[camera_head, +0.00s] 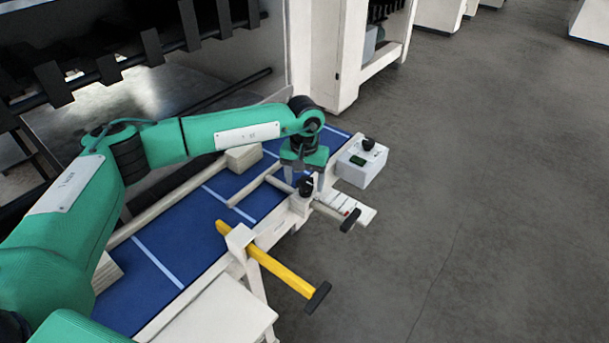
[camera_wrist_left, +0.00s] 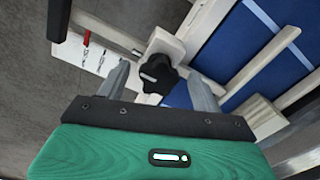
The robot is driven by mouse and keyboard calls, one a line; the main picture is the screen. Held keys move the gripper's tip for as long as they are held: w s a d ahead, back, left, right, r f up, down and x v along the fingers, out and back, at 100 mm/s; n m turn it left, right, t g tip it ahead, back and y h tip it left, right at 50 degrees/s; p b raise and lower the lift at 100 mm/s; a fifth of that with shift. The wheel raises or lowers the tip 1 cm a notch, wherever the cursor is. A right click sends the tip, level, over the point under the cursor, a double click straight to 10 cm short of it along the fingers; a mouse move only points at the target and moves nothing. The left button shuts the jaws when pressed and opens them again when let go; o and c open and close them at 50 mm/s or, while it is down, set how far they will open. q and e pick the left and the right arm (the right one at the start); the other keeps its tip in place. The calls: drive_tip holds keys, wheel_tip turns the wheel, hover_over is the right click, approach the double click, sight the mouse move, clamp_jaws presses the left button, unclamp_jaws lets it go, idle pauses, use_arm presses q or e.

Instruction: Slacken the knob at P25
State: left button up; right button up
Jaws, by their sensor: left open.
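A black lobed knob (camera_head: 306,186) with a pale mark on its face sits on a cream bracket at the right rail of the blue-topped bench. In the left wrist view the knob (camera_wrist_left: 156,75) shows between my two fingers, with space on both sides. My left gripper (camera_head: 305,179) is open and points down over the knob. I cannot tell whether the fingertips reach down around it or stop just above. No P25 label is readable. My right gripper is not in view.
A white box (camera_head: 361,163) with another black knob (camera_head: 368,144) stands beyond. A yellow bar (camera_head: 275,265) juts out over the floor. Open grey floor (camera_head: 480,200) lies right.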

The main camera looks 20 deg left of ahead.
use_arm(q)
drive_tip(key=c, duration=1)
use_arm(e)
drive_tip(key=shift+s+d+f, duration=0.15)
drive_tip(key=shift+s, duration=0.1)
